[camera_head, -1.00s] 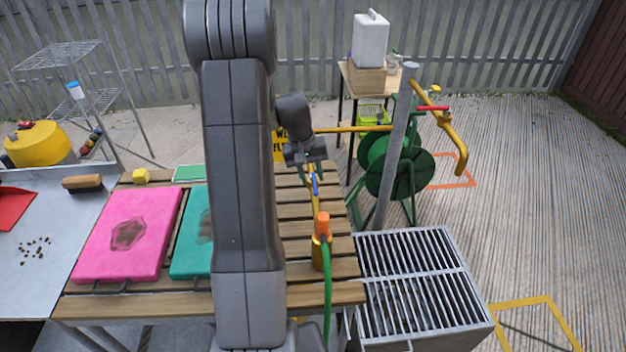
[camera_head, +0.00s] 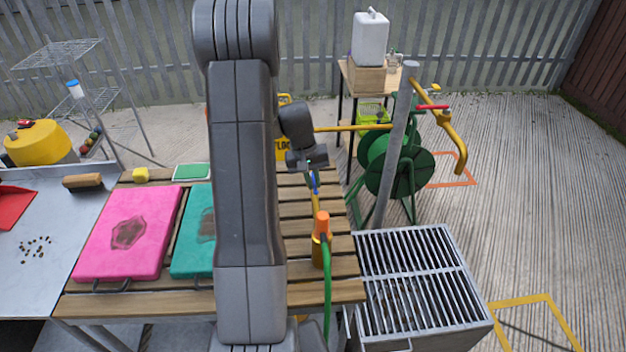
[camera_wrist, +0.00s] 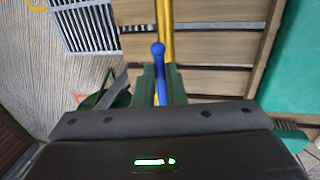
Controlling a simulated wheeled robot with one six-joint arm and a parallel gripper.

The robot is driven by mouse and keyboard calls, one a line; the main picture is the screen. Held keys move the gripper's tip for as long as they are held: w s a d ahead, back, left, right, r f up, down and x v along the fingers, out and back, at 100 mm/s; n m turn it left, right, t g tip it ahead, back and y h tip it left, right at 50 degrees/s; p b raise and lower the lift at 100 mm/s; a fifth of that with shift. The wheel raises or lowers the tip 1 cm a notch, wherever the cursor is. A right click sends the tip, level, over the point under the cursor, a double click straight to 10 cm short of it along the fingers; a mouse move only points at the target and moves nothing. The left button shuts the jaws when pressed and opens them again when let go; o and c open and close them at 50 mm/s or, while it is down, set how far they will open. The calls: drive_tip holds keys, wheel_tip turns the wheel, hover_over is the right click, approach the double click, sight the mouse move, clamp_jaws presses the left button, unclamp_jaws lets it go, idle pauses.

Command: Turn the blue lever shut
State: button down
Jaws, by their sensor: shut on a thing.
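The blue lever (camera_head: 314,184) is small, on a yellow pipe (camera_head: 317,203) above the slatted wooden bench. In the wrist view the blue lever (camera_wrist: 159,56) has a rounded end, stands between my two dark green fingers and runs roughly along the yellow pipe (camera_wrist: 165,22). My gripper (camera_head: 313,173) is shut on the lever; in the wrist view my gripper (camera_wrist: 161,75) hides the lever's lower part. The lever's pivot cannot be made out. Below, an orange fitting (camera_head: 322,222) joins the pipe to a green hose (camera_head: 327,280).
A pink pad (camera_head: 150,215) and a teal pad (camera_head: 192,250) lie on the bench (camera_head: 300,245), left of the pipe. A metal grate (camera_head: 420,275) stands to the right. A green hose reel (camera_head: 400,165) and grey post (camera_head: 397,150) are behind it.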

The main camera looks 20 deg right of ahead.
drive_tip(key=shift+d, duration=0.1)
drive_tip(key=w+d+n+t, duration=0.1)
drive_tip(key=d+n, duration=0.3)
drive_tip(key=n, duration=0.5)
drive_tip(key=w+d+n+t+y+b, duration=0.1)
drive_tip(key=w+d+n+t, duration=0.1)
drive_tip(key=n, duration=0.6)
drive_tip(key=shift+w+d+n+y, duration=0.3)
drive_tip(key=shift+w+d+n, duration=0.1)
drive_tip(key=shift+d, duration=0.5)
drive_tip(key=shift+r, duration=0.1)
drive_tip(key=c, duration=1.5)
unclamp_jaws()
drive_tip(key=p+v, duration=0.7)
drive_tip(key=v, duration=0.6)
drive_tip(key=shift+r, duration=0.35)
